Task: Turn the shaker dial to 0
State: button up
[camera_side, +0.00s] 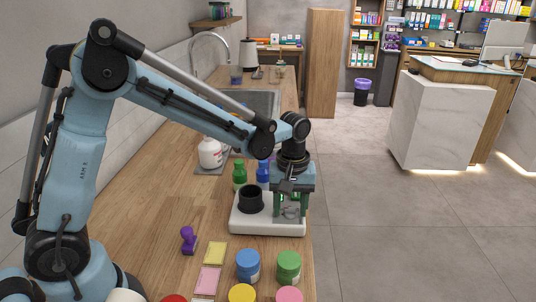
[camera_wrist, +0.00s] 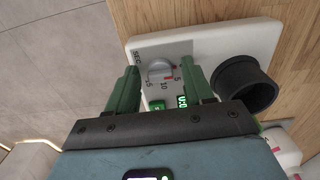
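The white shaker (camera_side: 240,222) stands on the wooden counter in the side view, with a black cup holder (camera_side: 250,198) on its left part. In the wrist view the shaker (camera_wrist: 210,42) shows its pale round dial (camera_wrist: 158,70), with marks 5, 10 and 15 around it and a small red mark near its edge. The exact dial setting is too small to read surely. My gripper (camera_wrist: 160,67) is open above the shaker, its two green fingers either side of the dial, with gaps visible. In the side view my gripper (camera_side: 290,206) points down over the shaker's right part.
The black cup holder (camera_wrist: 246,84) is close to the right finger. A green bottle (camera_side: 239,176) and blue bottle (camera_side: 263,172) stand behind the shaker. Blue (camera_side: 248,266) and green (camera_side: 289,268) jars stand in front. A purple stamp (camera_side: 188,240) is left. The counter's right edge is close.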

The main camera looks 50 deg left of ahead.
aim_at(289, 209)
dwell(0.3)
notch_tip(289, 209, up, 12)
jog(key=shift+r, duration=0.1)
dwell(0.5)
jog(key=shift+s, duration=0.1)
jog(key=shift+s+a+f+m+t, duration=0.5)
jog(key=shift+s+a+m+t, duration=0.3)
jog(key=shift+s+m+t, duration=0.95)
jog(key=shift+s+a+f+m+t, duration=0.6)
jog(key=shift+s+m, duration=0.7)
jog(key=shift+s, duration=1.1)
jog(key=shift+s+a+f+m+t, duration=0.4)
jog(key=shift+s+a+m+t, duration=0.8)
jog(key=shift+s, duration=0.9)
jog(key=shift+d+m, duration=0.25)
jog(key=shift+m, duration=0.1)
